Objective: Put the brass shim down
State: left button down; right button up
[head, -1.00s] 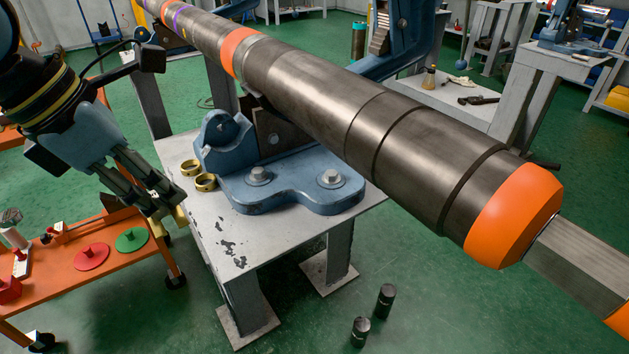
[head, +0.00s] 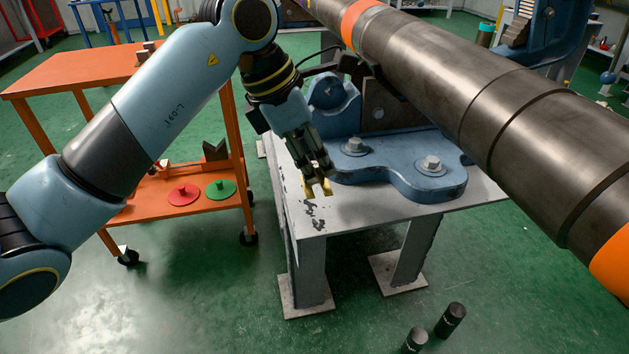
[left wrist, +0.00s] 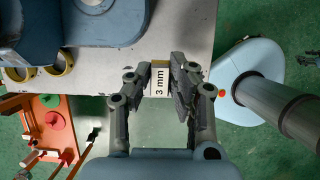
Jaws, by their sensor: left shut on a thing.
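The brass shim (left wrist: 160,64), with a white "3 mm" label, is between the fingers of my left gripper (left wrist: 160,78) in the left wrist view. My left gripper also shows in the head view (head: 316,180), shut on the shim and pointing down. Its tips and the brass piece are over the left part of the grey vise table (head: 325,218), beside the blue vise base (head: 405,175). I cannot tell whether the shim touches the table top.
Two brass rings (left wrist: 58,62) lie on the table near the vise in the left wrist view. A large pipe (head: 480,90) crosses above the vise. An orange cart (head: 215,205) with red and green discs stands left.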

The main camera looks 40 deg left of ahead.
pick_arm(q)
notch_tip(320, 180, down, 4)
jog(key=shift+s+r+b, duration=0.1)
jog(key=shift+b, duration=0.35)
jog(key=c, duration=1.2)
grip_release()
